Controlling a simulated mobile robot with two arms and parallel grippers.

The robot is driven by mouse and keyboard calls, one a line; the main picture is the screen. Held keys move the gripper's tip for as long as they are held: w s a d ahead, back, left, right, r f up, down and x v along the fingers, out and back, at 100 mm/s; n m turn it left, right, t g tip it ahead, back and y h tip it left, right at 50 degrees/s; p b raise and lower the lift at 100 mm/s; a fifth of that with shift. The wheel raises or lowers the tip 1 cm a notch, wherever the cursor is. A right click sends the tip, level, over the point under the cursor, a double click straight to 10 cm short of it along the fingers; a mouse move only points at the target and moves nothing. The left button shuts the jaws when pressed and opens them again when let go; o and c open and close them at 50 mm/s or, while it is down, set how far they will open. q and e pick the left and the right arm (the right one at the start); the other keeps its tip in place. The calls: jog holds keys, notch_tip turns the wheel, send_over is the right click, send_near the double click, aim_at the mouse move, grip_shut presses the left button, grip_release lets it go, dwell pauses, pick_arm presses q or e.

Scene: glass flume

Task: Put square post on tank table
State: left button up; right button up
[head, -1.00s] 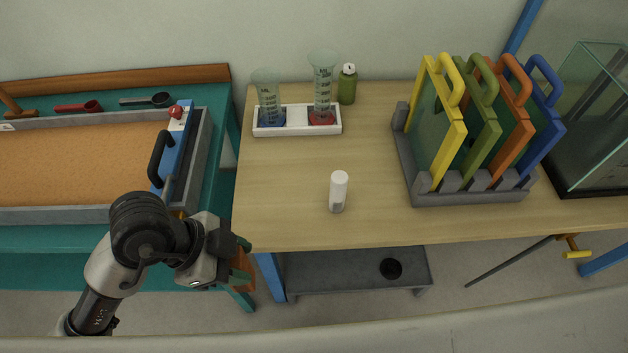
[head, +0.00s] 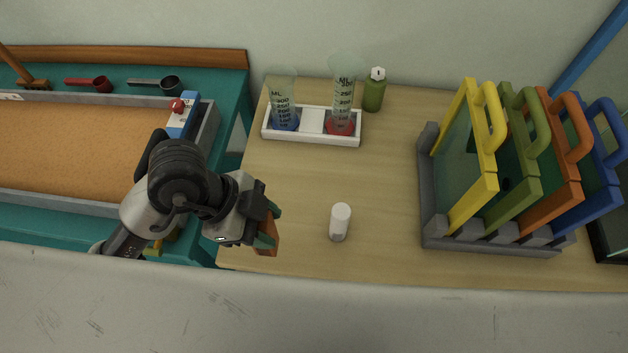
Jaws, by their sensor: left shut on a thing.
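The tank table (head: 385,180) has a light wooden top and fills the middle and right of the head view. My left gripper (head: 268,222) is shut on a small orange-brown block, which I take to be the square post (head: 268,236). The fingers and wrist hide part of it. Gripper and post appear in front of the table's front left part; I cannot tell whether the post touches the top. My right gripper is not in view.
A white-capped small bottle (head: 340,222) stands right of the gripper. A white tray (head: 312,120) with two measuring cylinders, a green bottle (head: 374,92) and a grey rack (head: 490,240) of coloured frames stand on the table. A sand-filled box (head: 70,145) lies left.

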pick_arm(q)
jog(key=shift+w+f, duration=0.1)
jog(key=shift+w, duration=0.05)
jog(key=shift+w+a+f, duration=0.2)
jog(key=shift+w+a, duration=0.05)
jog(key=w+a+f+p, duration=0.1)
jog(key=w+f, duration=0.9)
jog(key=shift+a, duration=0.2)
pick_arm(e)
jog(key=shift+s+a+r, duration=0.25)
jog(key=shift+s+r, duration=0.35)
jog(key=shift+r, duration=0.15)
pick_arm(q)
jog(key=shift+f, duration=0.15)
jog(key=o, duration=0.6)
jog(key=shift+f, duration=0.15)
jog(key=o, duration=0.4)
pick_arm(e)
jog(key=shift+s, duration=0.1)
